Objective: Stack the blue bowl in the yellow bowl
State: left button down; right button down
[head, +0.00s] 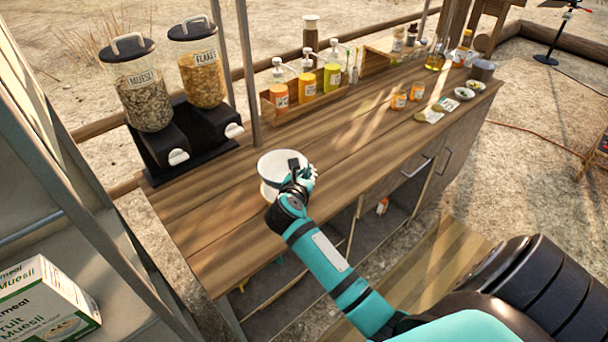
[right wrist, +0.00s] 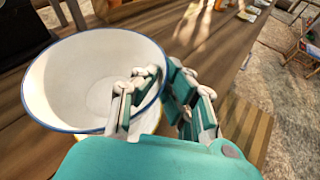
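The blue bowl (head: 281,164), white inside with a blue rim, is above the counter near its front edge. It also shows large in the right wrist view (right wrist: 75,80). The yellow bowl (head: 268,191) is directly below it and mostly hidden; a strip of its yellow rim shows in the right wrist view (right wrist: 152,122). I cannot tell whether the bowls touch. My right gripper (head: 297,170) is at the blue bowl's right side, one finger inside and one outside, shut on its wall. My left gripper is not in view.
Two cereal dispensers (head: 139,90) stand on the counter (head: 210,232) at the back left. A wooden rack (head: 285,116) with sauce bottles stands behind the bowls. The counter just right of the bowls is clear.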

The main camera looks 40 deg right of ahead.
jog(key=shift+f, duration=0.45)
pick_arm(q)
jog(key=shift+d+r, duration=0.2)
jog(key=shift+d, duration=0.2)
pick_arm(e)
jog(key=shift+f, duration=0.25)
jog(key=shift+f+b, duration=0.5)
jog(key=shift+f, duration=0.15)
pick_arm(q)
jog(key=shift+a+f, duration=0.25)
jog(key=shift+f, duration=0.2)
pick_arm(e)
jog(key=c, duration=1.5)
grip_release()
jog(key=shift+r, duration=0.1)
